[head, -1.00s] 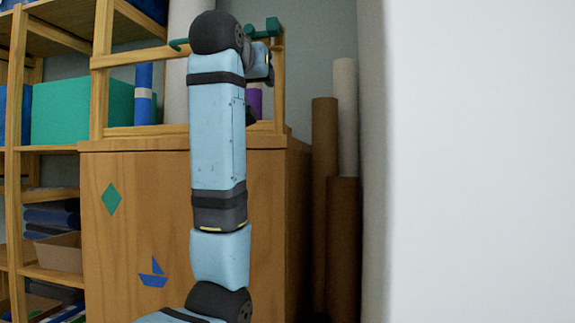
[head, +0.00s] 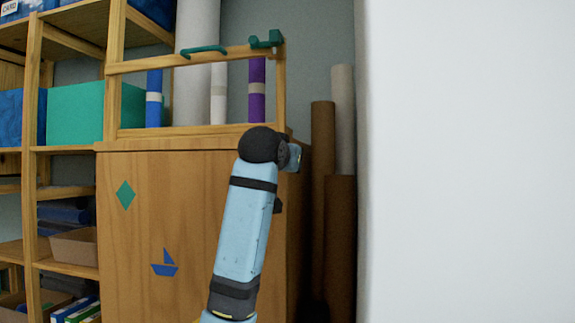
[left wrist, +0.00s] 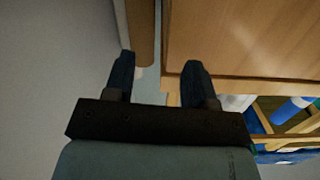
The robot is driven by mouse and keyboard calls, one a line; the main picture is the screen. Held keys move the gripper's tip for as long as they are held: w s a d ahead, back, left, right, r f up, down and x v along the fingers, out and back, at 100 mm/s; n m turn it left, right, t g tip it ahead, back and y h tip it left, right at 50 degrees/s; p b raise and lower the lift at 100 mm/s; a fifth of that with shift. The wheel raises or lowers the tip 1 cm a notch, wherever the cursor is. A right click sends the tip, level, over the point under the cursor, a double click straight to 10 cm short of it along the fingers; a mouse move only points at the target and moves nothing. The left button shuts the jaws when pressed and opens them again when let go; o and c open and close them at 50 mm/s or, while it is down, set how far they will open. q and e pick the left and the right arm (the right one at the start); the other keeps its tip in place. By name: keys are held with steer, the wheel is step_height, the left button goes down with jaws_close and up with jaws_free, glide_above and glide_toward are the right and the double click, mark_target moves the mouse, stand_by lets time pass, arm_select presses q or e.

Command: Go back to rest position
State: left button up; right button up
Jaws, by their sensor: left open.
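In the head view one of my arms rises from the bottom in front of a wooden cabinet (head: 150,240). Its upper link is light blue and leans a little to the right, with a black joint at the top. The gripper is hidden behind that joint in the head view. In the left wrist view my left gripper (left wrist: 160,75) is open, with two dark fingers apart and nothing between them. Its fingers point toward the cabinet's wood panel (left wrist: 245,45) and a brown roll (left wrist: 140,35). My right gripper is in neither view.
Wooden shelves (head: 33,130) with a green box (head: 76,113) and a cardboard tray (head: 75,246) stand at the left. Paper rolls, one purple (head: 257,90), stand behind a rail on the cabinet. Tall brown rolls (head: 340,240) lean right of it, beside a white wall (head: 470,160).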

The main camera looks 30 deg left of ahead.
arm_select(q)
steer(key=shift+w+f, duration=0.1)
steer(key=shift+f, duration=0.25)
steer(key=shift+f, duration=0.1)
